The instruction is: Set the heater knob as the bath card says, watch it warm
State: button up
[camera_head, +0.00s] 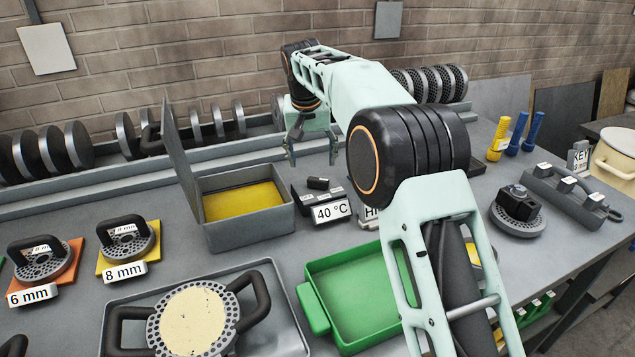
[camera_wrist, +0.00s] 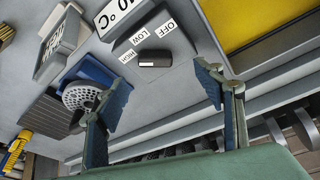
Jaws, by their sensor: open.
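The dark heater box (camera_head: 322,203) stands right of the yellow bath, with a "40 °C" label on its front. Its black knob (camera_wrist: 155,60) is a short bar on the top face, beside the labels OFF, LOW and HIGH. I cannot tell for sure which label it points at. My gripper (camera_head: 312,154) is open and empty, behind and above the box; in the wrist view the knob shows beyond the gap between the fingers (camera_wrist: 168,78). A white card (camera_wrist: 55,42) stands beside the heater; its text is unreadable here, and my arm partly hides it in the head view.
The grey bath box (camera_head: 250,231) holds yellow liquid, its lid (camera_head: 181,140) raised. A green tray (camera_head: 312,312) and a grey tray (camera_head: 290,340) with a handled die (camera_head: 190,318) lie in front. Labelled 6 mm and 8 mm dies stand left. A rail with discs runs behind.

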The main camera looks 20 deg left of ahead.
aim_at(318, 180)
jog(key=w+f+m, duration=0.1)
jog(key=f, duration=0.2)
jog(key=w+f+m+p, duration=0.1)
jog(key=f, duration=0.2)
jog(key=w+f+m, duration=0.1)
jog(key=f, duration=0.2)
jog(key=shift+w+d+t, duration=0.25)
jog(key=shift+w+t, duration=0.05)
jog(key=c, duration=1.2)
jog(key=shift+o, duration=0.2)
jog(key=shift+n+b, duration=0.35)
jog(key=shift+n, duration=0.35)
